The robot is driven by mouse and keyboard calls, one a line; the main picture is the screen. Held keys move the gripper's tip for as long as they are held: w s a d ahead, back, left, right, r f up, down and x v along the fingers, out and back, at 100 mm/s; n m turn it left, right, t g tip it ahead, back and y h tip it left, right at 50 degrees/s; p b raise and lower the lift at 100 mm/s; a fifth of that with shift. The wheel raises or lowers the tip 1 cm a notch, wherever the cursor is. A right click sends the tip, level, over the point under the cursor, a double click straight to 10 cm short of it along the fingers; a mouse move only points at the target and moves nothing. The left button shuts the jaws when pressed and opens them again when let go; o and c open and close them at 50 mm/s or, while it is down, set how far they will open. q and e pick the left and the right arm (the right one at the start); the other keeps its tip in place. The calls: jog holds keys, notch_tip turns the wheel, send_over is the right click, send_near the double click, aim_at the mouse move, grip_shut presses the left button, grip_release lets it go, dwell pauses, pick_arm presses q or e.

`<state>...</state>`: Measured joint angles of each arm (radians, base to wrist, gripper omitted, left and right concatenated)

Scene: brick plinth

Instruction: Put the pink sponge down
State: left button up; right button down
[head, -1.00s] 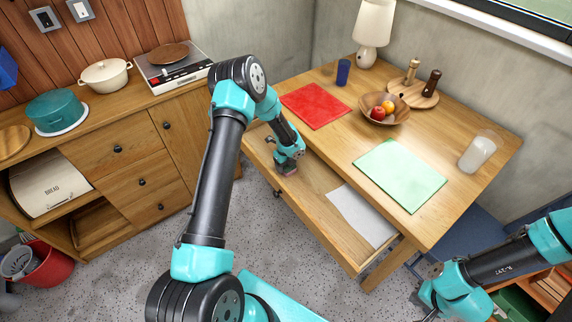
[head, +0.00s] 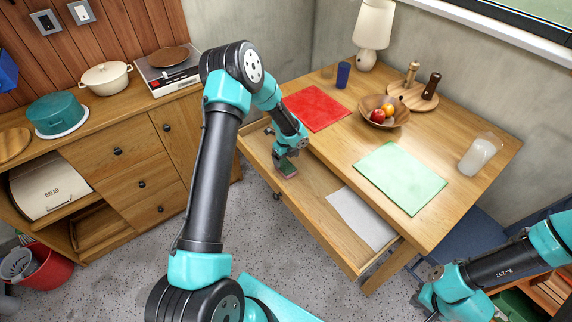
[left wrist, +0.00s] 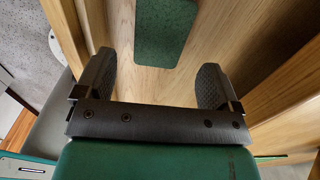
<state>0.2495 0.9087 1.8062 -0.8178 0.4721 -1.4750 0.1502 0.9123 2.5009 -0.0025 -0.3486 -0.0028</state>
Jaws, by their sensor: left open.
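The pink sponge (head: 288,174) lies in the open drawer under the table, near the drawer's left end. Its pink edge shows in the head view. A dark green face of it shows in the left wrist view (left wrist: 166,32), flat against the wooden drawer floor. My left gripper (head: 287,156) is just above the sponge. In the left wrist view its two fingers (left wrist: 153,80) are wide apart, with clear gaps to the sponge and nothing between them. My right gripper (head: 432,300) is at the lower right, away from the drawer, and its fingers are too unclear to read.
The drawer (head: 325,225) also holds a white sheet (head: 362,218) at its near end. Above it, the tabletop carries a red mat (head: 318,109), a green mat (head: 402,177), a fruit bowl (head: 372,118) and a glass (head: 480,154). The drawer's middle is bare.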

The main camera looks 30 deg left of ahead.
aim_at(286, 166)
pick_arm(q)
notch_tip(286, 166, up, 6)
jog(key=shift+d, duration=0.1)
dwell(0.6)
